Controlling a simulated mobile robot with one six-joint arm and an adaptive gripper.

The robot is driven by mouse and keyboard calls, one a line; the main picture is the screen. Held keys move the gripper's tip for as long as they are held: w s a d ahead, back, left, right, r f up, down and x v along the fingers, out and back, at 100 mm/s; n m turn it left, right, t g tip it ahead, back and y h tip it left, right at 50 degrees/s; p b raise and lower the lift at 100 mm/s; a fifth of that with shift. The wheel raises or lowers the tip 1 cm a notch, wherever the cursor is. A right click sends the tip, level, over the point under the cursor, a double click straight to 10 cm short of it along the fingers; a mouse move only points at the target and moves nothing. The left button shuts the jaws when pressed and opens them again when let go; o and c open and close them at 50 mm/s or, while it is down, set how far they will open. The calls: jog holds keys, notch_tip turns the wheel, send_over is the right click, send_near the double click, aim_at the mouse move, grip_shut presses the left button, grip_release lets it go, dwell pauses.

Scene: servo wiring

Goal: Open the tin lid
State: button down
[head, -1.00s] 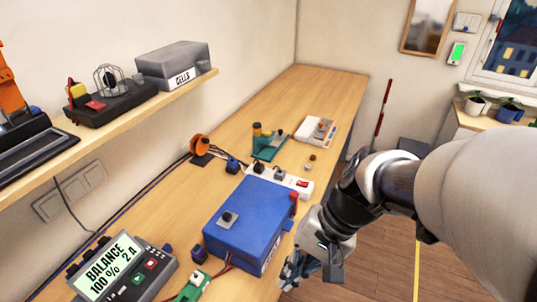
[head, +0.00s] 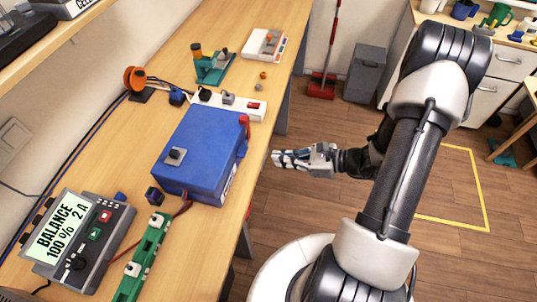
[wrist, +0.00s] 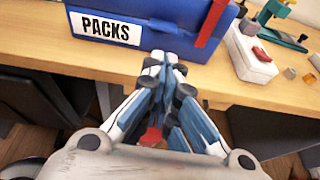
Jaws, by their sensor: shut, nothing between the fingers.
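The blue tin (head: 200,150) stands on the wooden bench with its lid down. A dark knob on a grey plate (head: 175,156) sits on the lid, and a red strap or latch (head: 244,126) is at its right edge. In the wrist view the front of the tin carries a white PACKS label (wrist: 106,27), with the red strip (wrist: 212,22) to the right. My gripper (head: 275,158) is shut and empty, off the bench edge to the right of the tin and apart from it. In the wrist view the closed fingertips (wrist: 163,62) point toward the tin's front.
A white power strip (head: 230,103) lies behind the tin. A charger reading BALANCE (head: 62,238) and a green board (head: 143,258) are at the front left. A green stand (head: 212,66) is farther back. Open floor lies right of the bench.

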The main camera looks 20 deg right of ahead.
jog(key=b+x, duration=0.2)
jog(key=x, duration=0.7)
jog(key=shift+a+f, duration=0.1)
jog(key=shift+a, duration=0.05)
